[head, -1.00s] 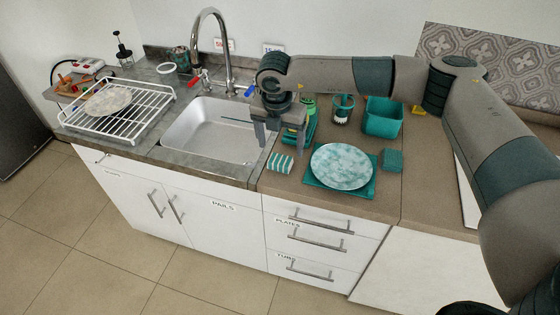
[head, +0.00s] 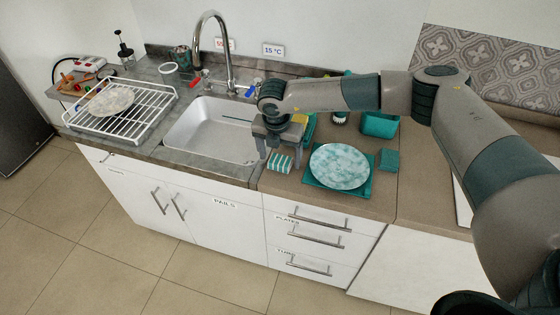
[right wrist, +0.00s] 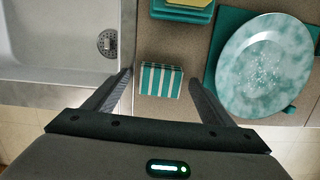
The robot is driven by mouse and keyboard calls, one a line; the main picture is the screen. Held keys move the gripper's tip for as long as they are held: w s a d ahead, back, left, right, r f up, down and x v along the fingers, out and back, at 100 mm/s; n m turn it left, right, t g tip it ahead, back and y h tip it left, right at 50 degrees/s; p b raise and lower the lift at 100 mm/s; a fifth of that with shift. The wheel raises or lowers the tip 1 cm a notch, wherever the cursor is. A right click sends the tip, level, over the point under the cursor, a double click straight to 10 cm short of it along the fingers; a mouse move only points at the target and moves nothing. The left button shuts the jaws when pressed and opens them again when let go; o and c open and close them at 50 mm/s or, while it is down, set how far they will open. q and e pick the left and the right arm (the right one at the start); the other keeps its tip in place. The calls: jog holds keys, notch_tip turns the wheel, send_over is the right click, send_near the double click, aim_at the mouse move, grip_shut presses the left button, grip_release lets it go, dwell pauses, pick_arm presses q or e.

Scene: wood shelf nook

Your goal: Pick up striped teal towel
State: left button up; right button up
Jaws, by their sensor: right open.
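The striped teal towel (head: 280,163) is a small folded piece with teal and white stripes. It lies on the brown counter, just right of the sink and left of the marbled plate. It also shows in the right wrist view (right wrist: 159,80). My right gripper (head: 279,150) is open and just above the towel in the head view. In the right wrist view its two fingers stand on either side of the towel, with gaps, and nothing is held. My left gripper is not in view.
A marbled teal plate (head: 340,166) on a teal mat lies right of the towel, beside a teal block (head: 389,160). The sink basin (head: 214,131) is at the left. A teal bin (head: 379,124) stands behind. A dish rack (head: 120,106) stands at the far left.

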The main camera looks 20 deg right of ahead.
aim_at(280, 158)
jog(key=shift+c, duration=0.7)
jog(key=c, duration=1)
jog(key=shift+c, duration=0.2)
jog(key=shift+r, duration=0.15)
jog(key=shift+r+b, duration=0.6)
jog(key=shift+b, duration=0.05)
notch_tip(280, 158, up, 2)
jog(key=shift+r+b, duration=0.1)
jog(key=shift+b, duration=0.75)
jog(key=d+r+b, duration=0.5)
jog(key=d+r, duration=0.2)
jog(key=d, duration=0.4)
jog(key=shift+d+r, duration=0.2)
jog(key=shift+d, duration=0.1)
